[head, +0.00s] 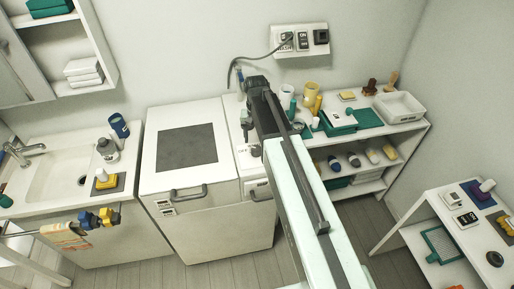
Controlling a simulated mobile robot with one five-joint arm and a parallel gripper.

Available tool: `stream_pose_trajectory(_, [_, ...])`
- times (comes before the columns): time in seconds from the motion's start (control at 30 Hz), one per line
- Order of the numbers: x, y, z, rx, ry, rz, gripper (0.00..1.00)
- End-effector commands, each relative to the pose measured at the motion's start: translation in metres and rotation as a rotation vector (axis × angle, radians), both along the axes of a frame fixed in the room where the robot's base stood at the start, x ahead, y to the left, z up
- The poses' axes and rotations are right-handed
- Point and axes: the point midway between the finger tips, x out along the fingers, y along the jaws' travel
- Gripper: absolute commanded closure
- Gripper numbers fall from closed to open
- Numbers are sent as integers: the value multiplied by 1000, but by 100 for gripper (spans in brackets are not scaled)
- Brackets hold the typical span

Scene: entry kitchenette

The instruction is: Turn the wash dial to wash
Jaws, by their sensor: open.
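A white washing appliance (220,229) with a dark square panel (186,147) on its top stands left of centre. A narrow white control strip (246,159) runs down its right side, with a small label that seems to read OFF. My arm crosses the view from the lower right and covers part of this strip. My gripper (246,124) is at the arm's far end, over the upper part of the strip. It is open; its fingers are small and dark here.
A sink counter (40,205) lies to the left. A shelf unit (405,135) with bottles, a green tray and a white bin (399,107) stands right of my arm. A wall socket panel (299,40) with a cable is behind. A small table (440,205) stands at right.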

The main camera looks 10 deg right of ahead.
Motion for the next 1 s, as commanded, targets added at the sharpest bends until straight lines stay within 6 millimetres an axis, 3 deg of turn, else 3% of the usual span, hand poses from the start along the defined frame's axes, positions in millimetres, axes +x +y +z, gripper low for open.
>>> stream_pose_trajectory(0.03, [0,0,-16,0,0,0,40])
stream_pose_trajectory(0.3, [0,-1,-61,0,0,0,40])
stream_pose_trajectory(0.63, [0,-1,-63,0,0,-1,40])
stream_pose_trajectory(0.67, [0,-1,-63,0,0,-1,42])
stream_pose_trajectory(0.87, [0,-1,-63,0,0,-1,98])
stream_pose_trajectory(1.0, [0,-2,-63,0,0,-4,100])
